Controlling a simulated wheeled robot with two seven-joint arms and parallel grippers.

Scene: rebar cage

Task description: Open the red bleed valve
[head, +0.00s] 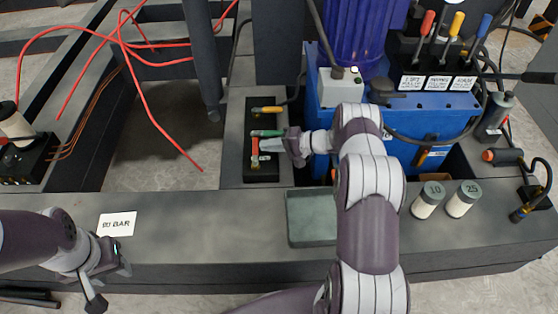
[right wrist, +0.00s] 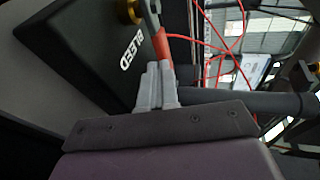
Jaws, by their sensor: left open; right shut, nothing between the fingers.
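The bleed valve's red handle (head: 255,147) points away from me on the black valve block (head: 262,176) at the middle of the bench in the head view. In the right wrist view the red handle (right wrist: 164,46) passes just beyond my fingertips, beside white lettering reading BLEED. My right gripper (head: 273,143) is beside the handle, its fingers shut and empty; they also show in the right wrist view (right wrist: 158,75). Whether they touch the handle I cannot tell. My left gripper (head: 106,276) is open and empty, low over the bench's front left.
A blue pump unit (head: 420,120) stands to the right.

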